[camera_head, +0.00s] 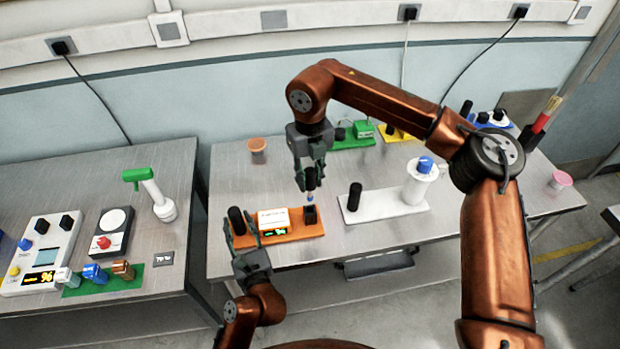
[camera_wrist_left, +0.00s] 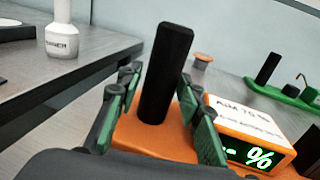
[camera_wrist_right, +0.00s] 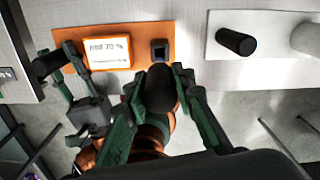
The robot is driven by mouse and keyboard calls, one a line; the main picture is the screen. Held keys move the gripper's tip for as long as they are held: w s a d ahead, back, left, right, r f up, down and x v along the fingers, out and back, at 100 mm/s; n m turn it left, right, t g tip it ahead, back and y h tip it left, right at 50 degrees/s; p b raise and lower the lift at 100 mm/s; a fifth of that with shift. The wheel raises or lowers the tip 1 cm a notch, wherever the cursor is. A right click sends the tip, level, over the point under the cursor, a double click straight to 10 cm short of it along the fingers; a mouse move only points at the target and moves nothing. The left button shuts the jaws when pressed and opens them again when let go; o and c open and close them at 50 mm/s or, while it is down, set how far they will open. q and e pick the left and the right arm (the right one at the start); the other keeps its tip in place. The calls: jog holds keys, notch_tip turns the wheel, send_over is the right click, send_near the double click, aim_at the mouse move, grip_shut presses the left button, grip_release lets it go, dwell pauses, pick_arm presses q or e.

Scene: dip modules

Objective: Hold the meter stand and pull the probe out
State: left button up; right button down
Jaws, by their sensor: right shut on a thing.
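The orange meter stand (camera_head: 290,235) lies on the right table, with a white label box, a green-lit display, a black post (camera_head: 237,220) at its left end and a dark square socket (camera_head: 310,215) at its right end. My left gripper (camera_head: 248,252) is open; in the left wrist view its fingers stand on either side of the post (camera_wrist_left: 166,75), with gaps visible. My right gripper (camera_head: 311,175) is shut on the probe's black handle (camera_wrist_right: 161,88). A bluish lower part of the probe (camera_head: 310,197) shows above the socket. I cannot tell whether its tip is inside.
A white stand (camera_head: 385,204) with a black post and a blue-topped white cylinder is to the right. Green (camera_head: 352,140) and yellow (camera_head: 397,135) stands and an orange cup (camera_head: 257,145) are behind. The left table (camera_head: 110,180) holds other devices. A gap separates the tables.

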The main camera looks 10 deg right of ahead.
aim_at(234, 211)
pick_arm(q)
jog(key=shift+r, duration=0.1)
pick_arm(e)
jog(key=shift+r, duration=0.1)
